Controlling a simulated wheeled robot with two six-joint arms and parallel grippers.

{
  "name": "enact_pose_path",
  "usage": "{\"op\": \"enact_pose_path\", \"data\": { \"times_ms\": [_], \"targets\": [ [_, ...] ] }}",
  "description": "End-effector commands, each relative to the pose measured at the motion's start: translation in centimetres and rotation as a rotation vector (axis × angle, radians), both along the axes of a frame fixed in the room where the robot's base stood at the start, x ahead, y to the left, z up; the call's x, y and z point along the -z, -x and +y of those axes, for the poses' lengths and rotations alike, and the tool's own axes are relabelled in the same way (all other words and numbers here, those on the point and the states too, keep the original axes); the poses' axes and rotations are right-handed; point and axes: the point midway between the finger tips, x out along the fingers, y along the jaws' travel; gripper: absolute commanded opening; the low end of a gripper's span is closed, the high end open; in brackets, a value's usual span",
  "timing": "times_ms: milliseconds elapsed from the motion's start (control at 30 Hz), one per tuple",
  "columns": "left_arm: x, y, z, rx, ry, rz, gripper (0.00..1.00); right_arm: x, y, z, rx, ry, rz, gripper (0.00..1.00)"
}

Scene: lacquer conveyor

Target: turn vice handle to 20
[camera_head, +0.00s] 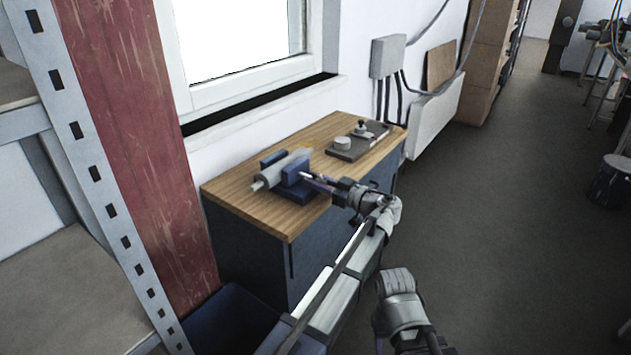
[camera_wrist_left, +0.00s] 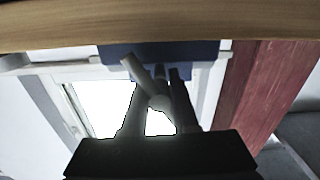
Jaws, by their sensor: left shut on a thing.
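The vice (camera_head: 294,190) is blue and stands near the front left of the wooden bench top, with a grey cylindrical part lying across it. Its blue body also shows at the top of the left wrist view (camera_wrist_left: 200,52). My left gripper (camera_head: 304,176) reaches the front of the vice from the right. In the left wrist view, the grey vice handle (camera_wrist_left: 138,74) lies tilted between the dark fingers, and the gripper is shut on it. The handle is too small to make out in the head view. No scale or number is readable.
The wooden bench (camera_head: 235,190) has a dark board (camera_head: 348,153) with a round pale piece and a small knobbed piece at its far right. A red post (camera_head: 150,150) and metal shelving stand at the left. Open floor (camera_head: 500,220) lies to the right.

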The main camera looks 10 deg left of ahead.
Motion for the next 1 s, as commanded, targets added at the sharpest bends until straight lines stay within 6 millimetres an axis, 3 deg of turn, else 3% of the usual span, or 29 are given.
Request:
{"op": "enact_pose_path", "data": {
  "times_ms": [267, 1000],
  "targets": [
    [0.07, -0.03, -0.06, 0.001, -0.022, 0.058, 0.0, 0.02, 0.0, 0.0, 0.0, 0.0, 0.0, 0.5],
    [0.14, 0.01, -0.08, 0.003, -0.203, 0.505, 0.0, 0.05, 0.0, 0.0, 0.0, 0.0, 0.0, 0.5]
  ]
}}
